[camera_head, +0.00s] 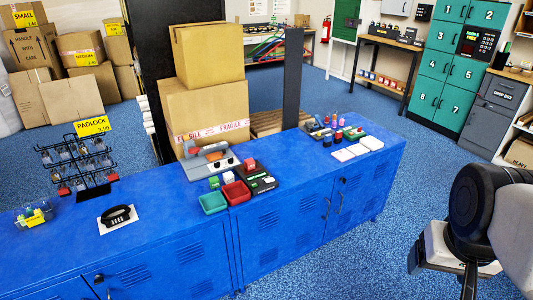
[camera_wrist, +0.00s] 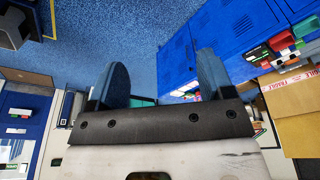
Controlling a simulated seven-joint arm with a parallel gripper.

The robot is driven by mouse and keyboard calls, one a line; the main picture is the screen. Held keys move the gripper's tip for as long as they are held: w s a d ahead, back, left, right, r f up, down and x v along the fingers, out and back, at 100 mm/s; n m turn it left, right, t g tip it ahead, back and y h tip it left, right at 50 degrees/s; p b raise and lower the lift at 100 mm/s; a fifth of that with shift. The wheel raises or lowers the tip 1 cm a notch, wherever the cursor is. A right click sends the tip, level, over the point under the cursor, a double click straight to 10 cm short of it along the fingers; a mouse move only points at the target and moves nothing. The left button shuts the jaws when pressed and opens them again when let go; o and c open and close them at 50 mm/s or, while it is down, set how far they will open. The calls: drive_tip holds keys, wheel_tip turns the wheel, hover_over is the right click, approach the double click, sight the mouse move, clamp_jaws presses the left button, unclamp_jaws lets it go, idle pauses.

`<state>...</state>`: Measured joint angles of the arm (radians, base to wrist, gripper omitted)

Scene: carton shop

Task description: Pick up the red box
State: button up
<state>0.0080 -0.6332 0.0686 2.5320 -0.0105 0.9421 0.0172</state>
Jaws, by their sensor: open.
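A small red box (camera_head: 249,164) stands on the dark device on the blue cabinet top, near its middle. A red open tray (camera_head: 236,193) lies in front of it, beside a green tray (camera_head: 213,203). I cannot tell which of these red things the task means. A red thing (camera_wrist: 283,41) also shows at the right of the wrist view, on the sideways-seen cabinet. My gripper (camera_wrist: 162,80) is open and empty, its two fingers apart. In the head view my arm's end is at the lower right, over the floor, well apart from the cabinet.
The blue cabinet (camera_head: 285,234) runs across the front. A grey device (camera_head: 208,160) and stacked cartons (camera_head: 208,115) stand behind the trays. A padlock rack (camera_head: 77,163) and black phone-like item (camera_head: 117,215) are at left. White pads (camera_head: 357,149) and small items lie at right.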

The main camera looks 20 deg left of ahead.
drive_tip(key=shift+w, duration=0.1)
drive_tip(key=w+a+r+n, duration=0.15)
drive_tip(key=w+a, duration=0.25)
drive_tip(key=w, duration=0.6)
drive_tip(key=w+a+r+n, duration=0.15)
drive_tip(key=w+a, duration=0.25)
drive_tip(key=w, duration=0.7)
drive_tip(key=w+a+r+n, duration=0.15)
drive_tip(key=w+a, duration=0.35)
drive_tip(key=w, duration=0.5)
drive_tip(key=n+g+y, duration=0.1)
drive_tip(key=n+g, duration=0.1)
drive_tip(key=n, duration=0.3)
hover_over(250, 162)
drive_tip(key=f, duration=2)
drive_tip(key=d+f, duration=0.1)
drive_tip(key=f, duration=1)
drive_tip(key=shift+w, duration=0.15)
drive_tip(key=shift+a+f, duration=0.45)
drive_tip(key=shift+f, duration=0.05)
